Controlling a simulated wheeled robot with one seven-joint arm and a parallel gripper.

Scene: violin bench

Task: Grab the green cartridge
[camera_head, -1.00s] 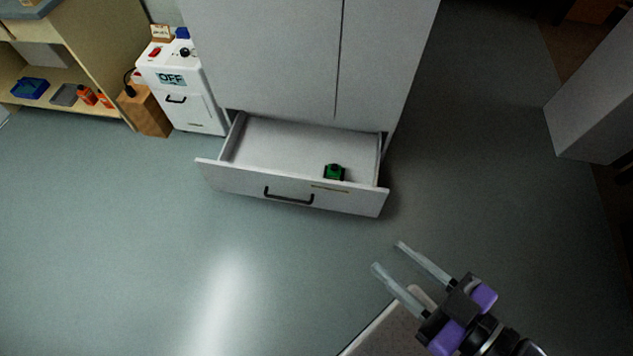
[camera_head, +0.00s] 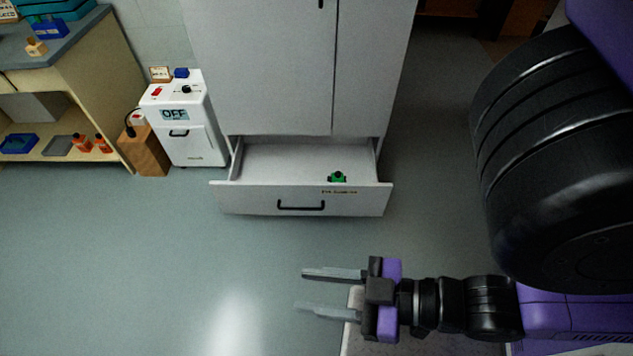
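The green cartridge (camera_head: 338,177) is a small green piece with a dark top. It lies inside the open bottom drawer (camera_head: 262,198) of the tall light-grey cabinet, right of the middle and close to the drawer's front panel, which hides its lower part. My gripper (camera_head: 303,290) is open and empty, its two long pale fingers pointing left. It is in front of the drawer, below it in the picture and clearly apart from it and from the cartridge.
The tall cabinet (camera_head: 262,70) stands behind the drawer. A white machine reading OFF (camera_head: 195,148) and a wooden block (camera_head: 146,154) stand left of it. A wooden bench with shelves (camera_head: 95,95) is at the far left. The floor (camera_head: 130,260) before the drawer is clear.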

